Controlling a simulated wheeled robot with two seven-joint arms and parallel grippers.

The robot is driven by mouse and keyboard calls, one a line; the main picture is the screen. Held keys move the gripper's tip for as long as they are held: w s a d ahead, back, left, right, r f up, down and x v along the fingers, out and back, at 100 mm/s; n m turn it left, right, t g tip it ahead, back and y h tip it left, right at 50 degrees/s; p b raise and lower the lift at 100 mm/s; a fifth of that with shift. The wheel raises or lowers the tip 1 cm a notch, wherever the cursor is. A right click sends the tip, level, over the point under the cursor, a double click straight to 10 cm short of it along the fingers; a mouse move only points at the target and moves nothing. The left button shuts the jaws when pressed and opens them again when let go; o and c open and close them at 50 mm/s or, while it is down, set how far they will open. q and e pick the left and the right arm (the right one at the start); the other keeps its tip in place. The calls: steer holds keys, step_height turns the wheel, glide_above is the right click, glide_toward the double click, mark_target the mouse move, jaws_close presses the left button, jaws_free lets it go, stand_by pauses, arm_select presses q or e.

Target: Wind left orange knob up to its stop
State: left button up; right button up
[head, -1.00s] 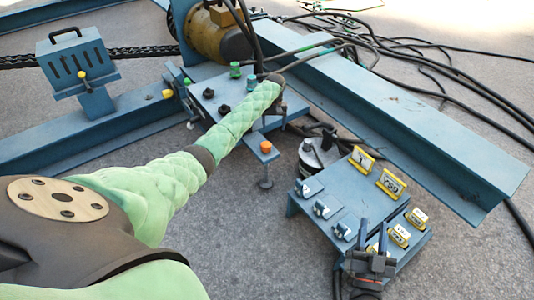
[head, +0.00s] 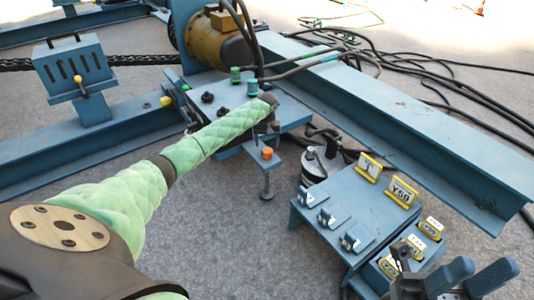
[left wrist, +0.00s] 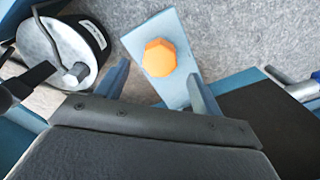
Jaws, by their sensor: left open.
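One orange knob (head: 267,153) sits on a small blue bracket with a threaded post below it, at the front edge of the blue machine plate. In the left wrist view the knob (left wrist: 159,58) is an orange faceted cap on a light blue arm. My left gripper (left wrist: 158,74) is open, with one finger on each side of the knob's line and the knob apart from both. In the head view its fingers are mostly hidden by the arm's end. My right gripper (head: 485,272) is at the bottom right, fingers apart and empty.
A blue stand (head: 345,190) with yellow tags and small switches stands right of the knob. A long blue beam (head: 400,125) and black cables lie beyond.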

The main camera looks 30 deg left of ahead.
mark_target(267, 150)
arm_select(q)
step_height(267, 150, down, 5)
steer(key=shift+f+b, duration=0.2)
steer(key=shift+b, duration=0.55)
steer(key=c, duration=0.9)
steer(key=shift+r, duration=0.1)
